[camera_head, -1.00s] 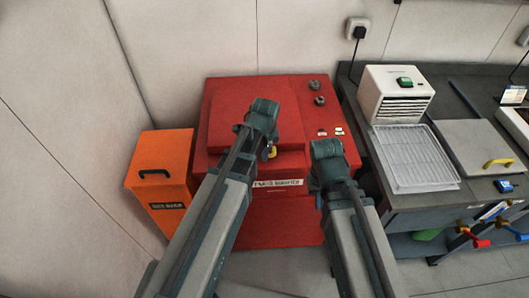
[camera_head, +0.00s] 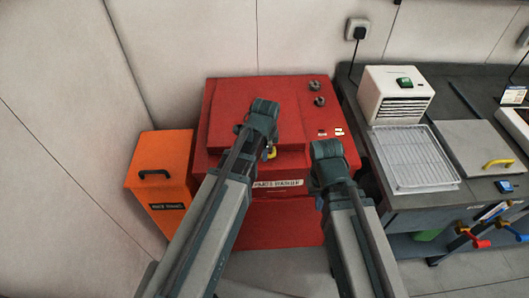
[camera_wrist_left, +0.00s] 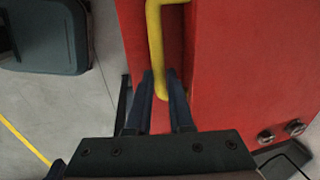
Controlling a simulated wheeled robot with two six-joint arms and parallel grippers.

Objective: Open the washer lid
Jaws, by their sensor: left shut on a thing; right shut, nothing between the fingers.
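The red parts washer (camera_head: 305,92) stands against the back wall, with its label on the front. Its raised red lid (camera_head: 222,125) looks down, partly hidden by my left arm. A yellow handle (camera_head: 271,152) shows at the lid's front edge. In the left wrist view the yellow handle (camera_wrist_left: 155,45) runs down between the fingers of my left gripper (camera_wrist_left: 160,85), which is shut on it. My right gripper (camera_head: 328,160) is in front of the washer's right side, shut and empty; its fingertips are hidden behind its wrist.
An orange bin (camera_head: 160,180) with a black handle stands just left of the washer. A grey workbench (camera_head: 455,90) on the right holds a white unit (camera_head: 396,93) and a wire tray (camera_head: 412,157). Dark knobs (camera_head: 317,92) sit on the washer's top right.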

